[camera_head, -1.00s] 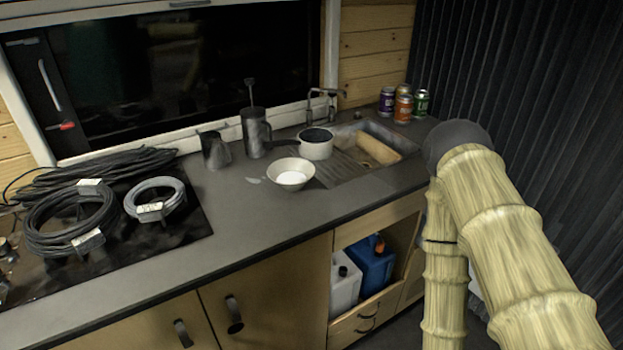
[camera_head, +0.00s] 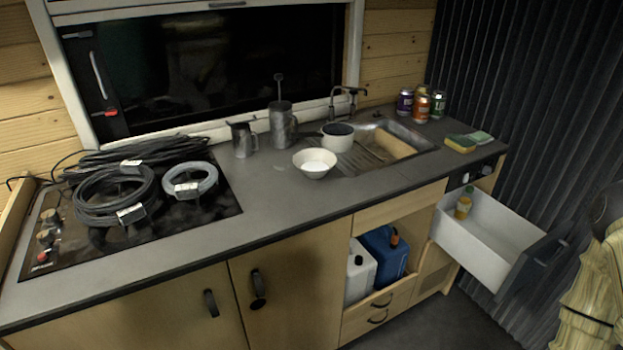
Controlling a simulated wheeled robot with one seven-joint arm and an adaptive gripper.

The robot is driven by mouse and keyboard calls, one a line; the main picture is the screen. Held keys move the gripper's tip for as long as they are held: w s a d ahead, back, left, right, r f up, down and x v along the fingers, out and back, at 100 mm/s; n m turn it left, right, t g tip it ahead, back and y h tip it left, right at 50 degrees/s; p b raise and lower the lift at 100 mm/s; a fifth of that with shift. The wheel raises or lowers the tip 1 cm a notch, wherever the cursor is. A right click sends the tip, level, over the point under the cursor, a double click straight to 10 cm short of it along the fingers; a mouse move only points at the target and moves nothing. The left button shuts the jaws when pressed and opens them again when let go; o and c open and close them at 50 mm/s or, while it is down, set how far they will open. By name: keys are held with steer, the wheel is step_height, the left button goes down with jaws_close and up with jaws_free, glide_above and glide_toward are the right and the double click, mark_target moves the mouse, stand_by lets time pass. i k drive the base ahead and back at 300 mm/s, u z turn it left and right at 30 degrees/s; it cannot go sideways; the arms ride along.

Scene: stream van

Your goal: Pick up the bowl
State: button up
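The bowl (camera_head: 315,163) is small, round and cream-white. It stands upright on the grey counter (camera_head: 262,208), in front of the white pot and left of the sink. Its inside looks bright and nothing covers it. My gripper is not in the picture.
Behind the bowl stand a white pot (camera_head: 338,137), a French press (camera_head: 282,125) and a metal jug (camera_head: 243,139). Cable coils (camera_head: 115,196) lie on the hob at left. An open drawer (camera_head: 478,232) juts out at right. The counter before the bowl is clear.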

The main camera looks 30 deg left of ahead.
mark_target(326, 157)
steer(key=k, duration=0.35)
steer(key=u, duration=0.7)
